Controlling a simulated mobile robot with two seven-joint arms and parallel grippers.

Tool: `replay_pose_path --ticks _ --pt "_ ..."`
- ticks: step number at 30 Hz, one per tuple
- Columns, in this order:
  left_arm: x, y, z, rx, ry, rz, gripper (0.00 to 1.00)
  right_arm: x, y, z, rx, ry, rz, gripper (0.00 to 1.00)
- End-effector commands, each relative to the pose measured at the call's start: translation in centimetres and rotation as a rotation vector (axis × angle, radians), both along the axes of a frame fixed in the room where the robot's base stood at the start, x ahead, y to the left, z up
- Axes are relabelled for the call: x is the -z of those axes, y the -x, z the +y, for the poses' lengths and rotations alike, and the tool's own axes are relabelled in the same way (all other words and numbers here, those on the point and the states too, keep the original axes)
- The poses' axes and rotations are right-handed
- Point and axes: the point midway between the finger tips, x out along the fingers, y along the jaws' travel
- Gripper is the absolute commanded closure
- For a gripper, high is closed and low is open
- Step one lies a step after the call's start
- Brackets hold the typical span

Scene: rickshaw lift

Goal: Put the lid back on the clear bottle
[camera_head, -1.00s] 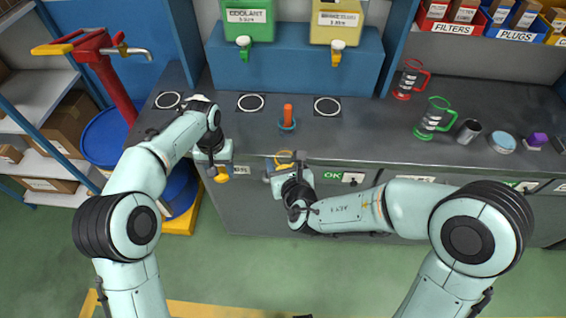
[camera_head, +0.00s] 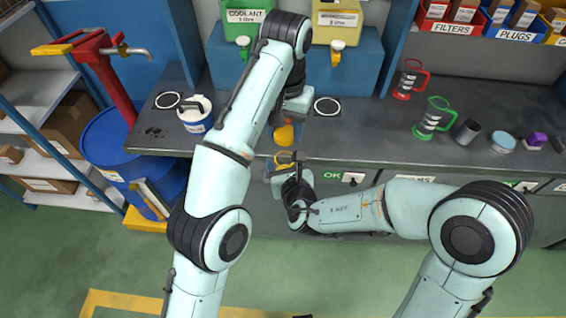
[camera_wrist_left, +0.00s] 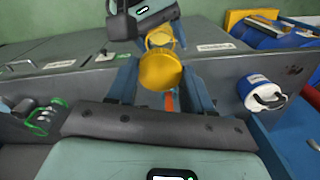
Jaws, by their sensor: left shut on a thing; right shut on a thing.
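The round yellow lid (camera_head: 285,135) is in my left gripper (camera_head: 287,125), near the counter's front edge. In the left wrist view the lid (camera_wrist_left: 160,71) sits between the two blue fingers of my left gripper (camera_wrist_left: 161,82). My right gripper (camera_head: 284,168) is shut at the counter front on what looks like the clear bottle, whose yellow ring-shaped top (camera_head: 284,158) shows. That yellow top (camera_wrist_left: 160,38) is just beyond the lid in the left wrist view. The lid and the top look apart, though they overlap in that view. The bottle's body is mostly hidden.
A white and blue jug (camera_head: 196,118) stands on the counter (camera_head: 370,135) at left. Red (camera_head: 408,78) and green (camera_head: 432,118) handled clear jugs, a metal cup (camera_head: 467,131) and a round tin (camera_head: 502,141) stand at right. Coolant dispensers stand behind my left arm.

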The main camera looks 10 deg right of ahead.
Motion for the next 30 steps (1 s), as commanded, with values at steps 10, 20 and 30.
replay_pose_path --ticks 10,20,30 --pt "0.1 -0.1 0.0 0.0 0.0 0.0 0.82 -0.1 0.0 0.0 0.0 0.0 -0.001 0.93" --pt "1.9 0.0 0.1 0.0 -0.001 0.002 0.82 -0.1 0.0 0.0 0.0 0.0 -0.001 0.93" --pt "3.9 -0.1 0.0 -0.001 -0.001 0.001 0.82 -0.1 0.0 0.0 0.0 0.0 -0.001 0.93"
